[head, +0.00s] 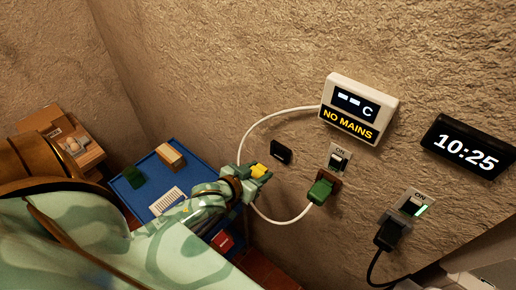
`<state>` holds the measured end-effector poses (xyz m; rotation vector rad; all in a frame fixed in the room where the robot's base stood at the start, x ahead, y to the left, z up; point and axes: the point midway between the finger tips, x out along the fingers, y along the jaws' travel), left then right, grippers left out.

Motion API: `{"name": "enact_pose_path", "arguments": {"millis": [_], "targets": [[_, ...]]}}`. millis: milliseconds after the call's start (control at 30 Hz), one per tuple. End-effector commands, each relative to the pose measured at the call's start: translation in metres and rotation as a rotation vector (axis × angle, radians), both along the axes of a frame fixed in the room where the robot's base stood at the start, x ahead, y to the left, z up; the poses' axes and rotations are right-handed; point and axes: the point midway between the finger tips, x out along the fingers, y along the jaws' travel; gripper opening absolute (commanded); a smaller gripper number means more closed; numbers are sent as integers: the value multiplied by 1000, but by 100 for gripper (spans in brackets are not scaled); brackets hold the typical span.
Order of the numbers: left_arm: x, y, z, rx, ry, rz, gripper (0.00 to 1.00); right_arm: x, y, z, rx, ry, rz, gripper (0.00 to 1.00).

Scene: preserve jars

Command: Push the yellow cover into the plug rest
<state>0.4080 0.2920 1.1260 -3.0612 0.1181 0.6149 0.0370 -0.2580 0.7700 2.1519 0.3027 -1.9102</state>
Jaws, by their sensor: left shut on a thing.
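The yellow cover (259,170) is a small block between the fingers of my left gripper (256,174), which is shut on it near the wall. A small black holder (281,152) is fixed to the wall just up and right of the gripper; it looks like the plug rest. The cover appears apart from it, though the depth gap is hard to judge. A green plug (320,191) sits at a brown mount below a wall switch (339,157). My right gripper is out of view.
A white cable (283,111) loops behind my gripper, from the NO MAINS unit (357,108) towards the green plug. A black plug (391,234) is at the right socket. A clock (466,146) hangs right. A blue tray (143,203) with small items stands left, partly behind my arm.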

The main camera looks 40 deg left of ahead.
Motion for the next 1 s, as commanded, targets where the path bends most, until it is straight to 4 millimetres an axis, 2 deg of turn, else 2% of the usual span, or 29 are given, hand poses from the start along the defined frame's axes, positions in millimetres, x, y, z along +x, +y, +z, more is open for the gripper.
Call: {"name": "enact_pose_path", "arguments": {"millis": [167, 367, 700, 1000], "targets": [[0, -1, 0, -1, -1, -1, 27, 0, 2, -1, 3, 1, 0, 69], [0, -1, 3, -2, -2, 1, 27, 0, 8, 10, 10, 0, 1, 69], [38, -4, 1, -2, -5, -1, 27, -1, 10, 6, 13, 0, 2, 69], [56, -6, 1, -3, -3, -1, 27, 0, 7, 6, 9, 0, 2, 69]]}}
